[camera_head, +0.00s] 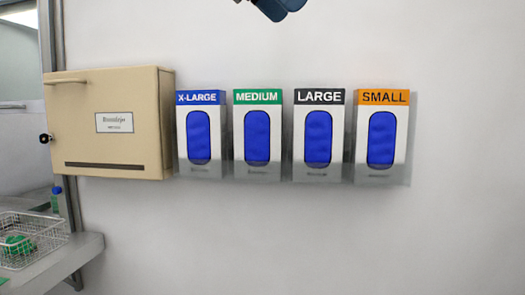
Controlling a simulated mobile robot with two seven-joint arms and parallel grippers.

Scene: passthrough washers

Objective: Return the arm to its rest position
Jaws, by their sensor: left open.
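A small dark blue-grey part of my left gripper (275,9) shows at the top edge, above the row of glove boxes and apart from them. It is open, and I see nothing held in it. The rest of the left arm is cut off by the top of the picture. My right gripper is not in view.
Wall glove boxes read X-LARGE (200,171), MEDIUM (258,172), LARGE (318,172) and SMALL (381,173). A beige cabinet (110,140) hangs left of them. A wire basket (30,240) with green items stands on a grey ledge (70,262) at lower left. The wall's right side is bare.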

